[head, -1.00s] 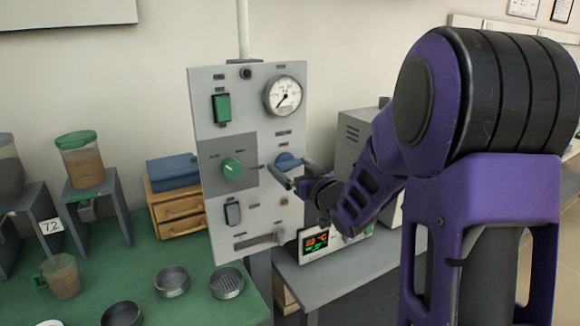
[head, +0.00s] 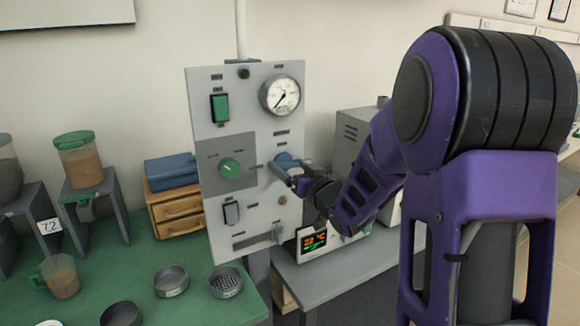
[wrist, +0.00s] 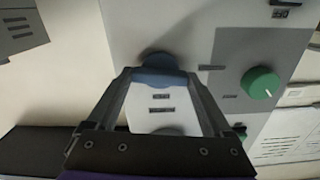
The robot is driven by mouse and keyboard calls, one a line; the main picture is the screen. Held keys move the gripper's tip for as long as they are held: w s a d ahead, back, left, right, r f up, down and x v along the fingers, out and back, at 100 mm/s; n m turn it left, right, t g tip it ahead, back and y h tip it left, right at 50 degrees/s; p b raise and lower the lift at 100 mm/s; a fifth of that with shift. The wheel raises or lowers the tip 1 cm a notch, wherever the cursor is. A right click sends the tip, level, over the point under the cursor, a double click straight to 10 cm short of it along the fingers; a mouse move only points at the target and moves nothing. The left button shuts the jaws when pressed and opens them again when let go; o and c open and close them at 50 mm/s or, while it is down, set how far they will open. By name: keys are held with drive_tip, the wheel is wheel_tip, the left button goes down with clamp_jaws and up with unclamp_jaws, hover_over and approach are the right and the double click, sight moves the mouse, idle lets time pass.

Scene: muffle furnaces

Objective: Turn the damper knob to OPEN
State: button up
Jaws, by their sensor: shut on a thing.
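A blue knob (head: 284,159) sits at the right of the upright grey control panel (head: 262,228). The blue knob also shows in the wrist view (wrist: 158,68), between the two fingertips of my gripper (wrist: 158,78). My gripper (head: 287,172) is at the panel face and is shut on the blue knob, one finger on each side. The fingers hide part of the knob in the head view. A green round knob (head: 230,168) with a white mark sits to its left on a darker square. The small labels are too blurred to read, so I cannot tell the knob's setting by name.
A dial gauge (head: 281,95) and a green switch (head: 220,108) are above, a grey switch (head: 231,213) below. A lit display box (head: 313,240) stands under my forearm. A green table (head: 205,308) with bowls and jugs is at the left.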

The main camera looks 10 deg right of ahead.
drive_tip(key=m+p, duration=0.1)
drive_tip(key=m, duration=0.3)
drive_tip(key=shift+r, duration=0.15)
drive_tip(key=m+p, duration=0.2)
drive_tip(key=m, duration=0.2)
drive_tip(key=shift+d, duration=0.1)
drive_tip(key=m+p, duration=0.2)
drive_tip(key=m, duration=0.2)
drive_tip(key=shift+m+p, duration=0.45)
drive_tip(key=shift+m, duration=1.65)
drive_tip(key=o, duration=1.1)
drive_tip(key=shift+o, duration=0.2)
drive_tip(key=shift+f, duration=0.2)
